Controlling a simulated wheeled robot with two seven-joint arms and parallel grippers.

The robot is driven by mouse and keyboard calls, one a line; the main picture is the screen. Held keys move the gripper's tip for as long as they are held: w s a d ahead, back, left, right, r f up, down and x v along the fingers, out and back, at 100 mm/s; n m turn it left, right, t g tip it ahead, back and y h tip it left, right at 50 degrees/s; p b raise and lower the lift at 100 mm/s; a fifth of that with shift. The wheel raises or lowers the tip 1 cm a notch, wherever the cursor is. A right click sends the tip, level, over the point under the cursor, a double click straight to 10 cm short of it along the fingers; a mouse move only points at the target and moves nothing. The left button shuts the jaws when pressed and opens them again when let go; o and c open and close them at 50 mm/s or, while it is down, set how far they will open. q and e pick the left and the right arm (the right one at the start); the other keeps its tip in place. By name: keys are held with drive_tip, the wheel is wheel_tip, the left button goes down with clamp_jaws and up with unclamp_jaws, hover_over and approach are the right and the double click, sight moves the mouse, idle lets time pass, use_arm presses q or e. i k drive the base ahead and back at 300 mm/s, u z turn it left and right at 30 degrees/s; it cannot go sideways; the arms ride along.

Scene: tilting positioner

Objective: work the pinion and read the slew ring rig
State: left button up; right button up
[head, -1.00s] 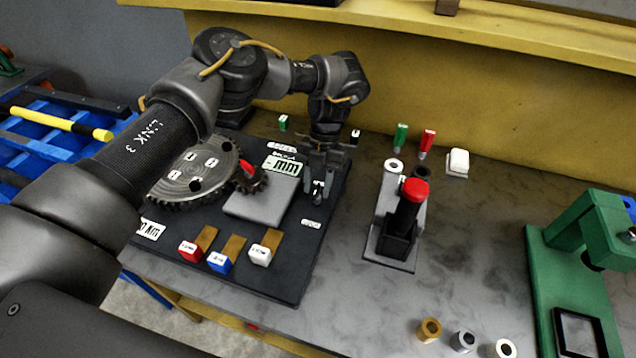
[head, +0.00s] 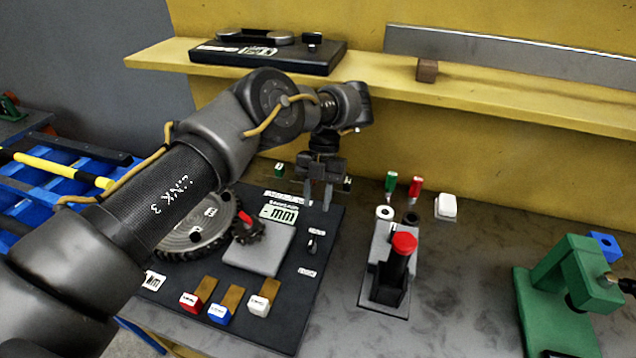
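The slew ring (head: 195,240) is a large grey toothed disc on the black board (head: 245,315), partly hidden by my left arm. The dark pinion (head: 247,232), with a red mark, sits against its right side. A display plate reading "-mm" (head: 280,214) lies behind the pinion. A small dark knob (head: 312,244) stands at the board's right side. My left gripper (head: 317,203) points down above the board's back right part, behind the knob. Its fingers are apart with nothing visible between them. My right gripper is out of view.
Red (head: 190,303), blue (head: 219,313) and white (head: 258,306) tagged blocks sit at the board's front. A black stand with a red cap (head: 403,243) is to the right, and a green fixture (head: 560,290) further right. A yellow shelf (head: 500,98) runs behind. Bare bench lies between stand and fixture.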

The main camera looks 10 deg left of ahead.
sight(248, 229)
drive_tip(key=k, duration=1)
